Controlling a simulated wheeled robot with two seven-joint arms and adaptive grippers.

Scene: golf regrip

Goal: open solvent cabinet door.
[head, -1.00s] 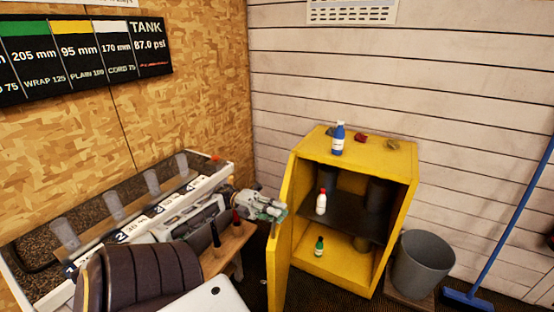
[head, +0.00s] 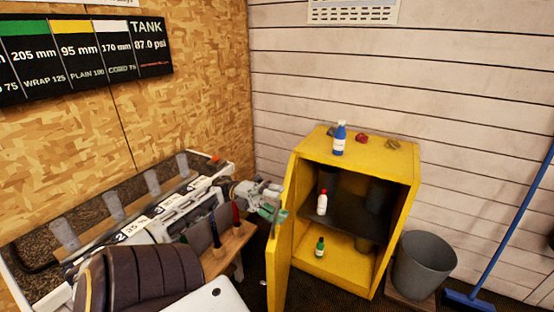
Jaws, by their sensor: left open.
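The yellow solvent cabinet (head: 394,240) stands against the back wall with its front open to view. Its yellow door (head: 279,243) is swung out on the left side, seen nearly edge-on. Inside, a white bottle with a red cap (head: 322,203) stands on the dark shelf and a green bottle (head: 320,247) stands on the floor of the cabinet. My left gripper (head: 277,205) is open beside the door's upper outer edge. I cannot tell whether it touches the door. My right gripper is out of view.
A blue bottle (head: 339,138) and small items stand on the cabinet top. A grey bucket (head: 424,264) and a blue broom (head: 507,225) are to the right.

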